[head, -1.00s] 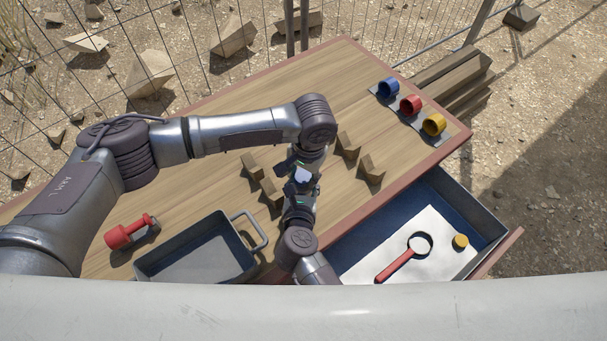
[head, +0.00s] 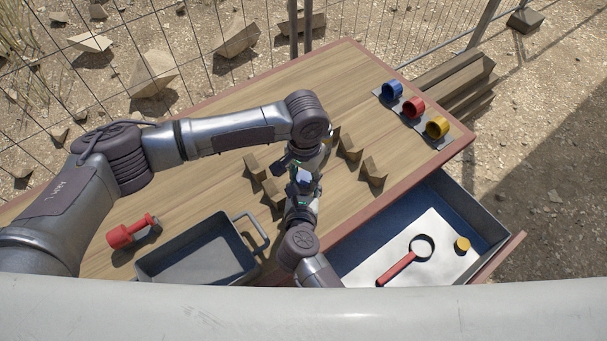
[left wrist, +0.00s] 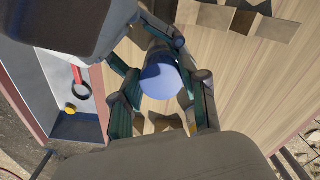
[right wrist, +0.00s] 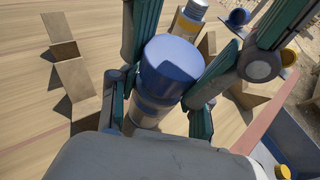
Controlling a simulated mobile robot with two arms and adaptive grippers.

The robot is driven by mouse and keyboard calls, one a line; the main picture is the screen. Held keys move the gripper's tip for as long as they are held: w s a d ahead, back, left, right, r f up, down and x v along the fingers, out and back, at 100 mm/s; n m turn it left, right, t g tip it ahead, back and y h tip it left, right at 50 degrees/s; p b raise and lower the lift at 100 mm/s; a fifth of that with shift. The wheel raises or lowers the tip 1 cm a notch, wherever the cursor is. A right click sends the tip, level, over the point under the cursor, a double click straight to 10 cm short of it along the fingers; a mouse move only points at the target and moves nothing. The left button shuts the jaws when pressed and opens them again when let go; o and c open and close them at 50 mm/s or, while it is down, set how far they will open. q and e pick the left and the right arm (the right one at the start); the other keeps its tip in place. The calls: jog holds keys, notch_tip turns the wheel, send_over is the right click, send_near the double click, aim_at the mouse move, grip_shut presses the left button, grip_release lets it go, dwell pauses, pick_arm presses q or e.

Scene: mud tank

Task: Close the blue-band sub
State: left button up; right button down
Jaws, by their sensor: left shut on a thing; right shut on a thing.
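The sub is a cylinder held between my two grippers over the middle of the table. In the right wrist view its rounded blue end (right wrist: 172,68) and a paler body with a band show between the fingers of my right gripper (head: 302,200), which is shut on it. In the left wrist view a pale blue round end (left wrist: 160,80) sits between the fingers of my left gripper (head: 293,163), also shut on it. In the head view the grippers hide most of the sub. Whether there is a gap or seam along it I cannot tell.
Wooden cradle blocks (head: 349,147) stand around the grippers; a yellow-banded cylinder (right wrist: 187,20) is close by. Blue (head: 391,91), red (head: 413,106) and yellow (head: 437,127) cups stand at the right edge. A grey tray (head: 160,270), red dumbbell-like object (head: 133,231) and open drawer (head: 480,205) are nearer.

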pick_arm(q)
jog(key=shift+w+f, duration=0.1)
jog(key=shift+f, duration=0.15)
dwell(0.4)
jog(key=shift+a+f, duration=0.2)
jog(key=shift+f, duration=0.3)
jog(key=o, duration=0.7)
jog(key=shift+d, duration=0.1)
jog(key=shift+r, duration=0.15)
